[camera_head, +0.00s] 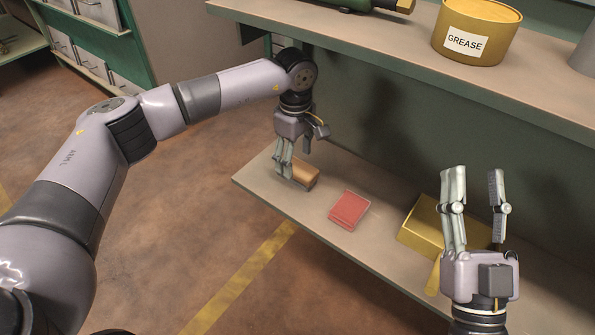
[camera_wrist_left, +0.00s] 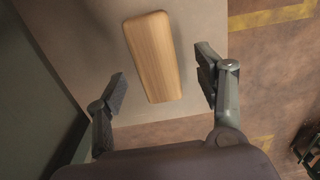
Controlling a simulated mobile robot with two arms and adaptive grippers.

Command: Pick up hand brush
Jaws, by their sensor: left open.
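The hand brush shows as a tan wooden block (camera_head: 305,174) on the lower shelf, near its left end; no bristles are visible. My left gripper (camera_head: 286,166) points down over it, and its fingers hide part of the block. In the left wrist view the wooden block (camera_wrist_left: 153,56) lies lengthwise, its near end between the spread fingers of my left gripper (camera_wrist_left: 160,82). A gap shows on each side, and the fingers are open and empty. My right gripper (camera_head: 474,175) points up at the right with its fingers apart and empty.
A red box (camera_head: 349,209) lies right of the block on the lower shelf (camera_head: 262,184). A yellow container (camera_head: 420,228) stands farther right, partly behind my right gripper. The upper shelf (camera_head: 380,50) overhangs and holds a yellow grease tub (camera_head: 478,30). The floor in front is clear.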

